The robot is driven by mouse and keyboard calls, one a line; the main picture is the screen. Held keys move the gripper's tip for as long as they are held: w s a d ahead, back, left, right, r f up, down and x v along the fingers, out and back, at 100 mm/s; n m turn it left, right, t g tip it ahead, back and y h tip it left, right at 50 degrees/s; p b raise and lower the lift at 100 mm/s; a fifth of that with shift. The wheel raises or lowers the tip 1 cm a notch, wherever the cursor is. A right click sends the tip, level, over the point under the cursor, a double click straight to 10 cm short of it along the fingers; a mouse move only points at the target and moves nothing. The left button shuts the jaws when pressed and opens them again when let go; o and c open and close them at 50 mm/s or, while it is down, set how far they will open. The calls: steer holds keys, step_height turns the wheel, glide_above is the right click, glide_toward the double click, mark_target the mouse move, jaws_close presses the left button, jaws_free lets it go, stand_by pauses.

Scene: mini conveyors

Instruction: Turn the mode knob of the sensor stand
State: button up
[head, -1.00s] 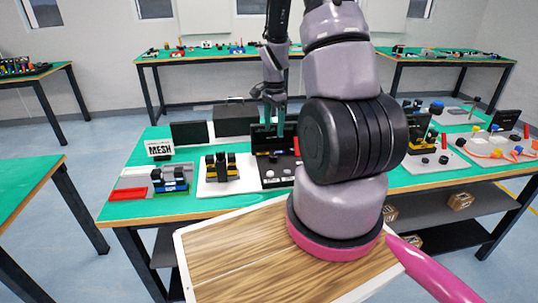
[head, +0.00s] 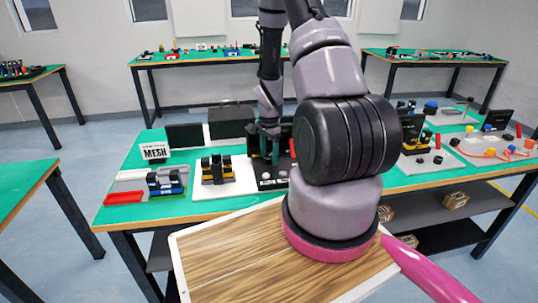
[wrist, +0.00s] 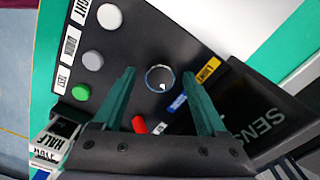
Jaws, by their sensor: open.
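The sensor stand (head: 268,184) is a black unit on the near bench, partly hidden by my arm in the head view. In the wrist view its black panel (wrist: 225,68) carries a round dark mode knob (wrist: 160,78) with a pale rim and a small white spot. Yellow, blue, white and red marks lie around the knob's lower side. My gripper (wrist: 158,72) is open, its two green fingers on either side of the knob in this view. I cannot tell whether they touch it. In the head view my gripper (head: 267,152) is over the stand.
White (wrist: 109,16), grey (wrist: 93,60) and green (wrist: 81,92) buttons sit left of the fingers on the panel. Left of the stand are a white-based unit (head: 208,191), a red tray (head: 123,198) and a MESH sign (head: 154,152). Other units stand to the right.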

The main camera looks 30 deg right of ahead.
jaws_close()
steer(key=n, duration=0.6)
steer(key=shift+n, duration=0.4)
steer(key=n, duration=0.6)
steer(key=shift+w, duration=0.1)
stand_by(0.4)
jaws_free()
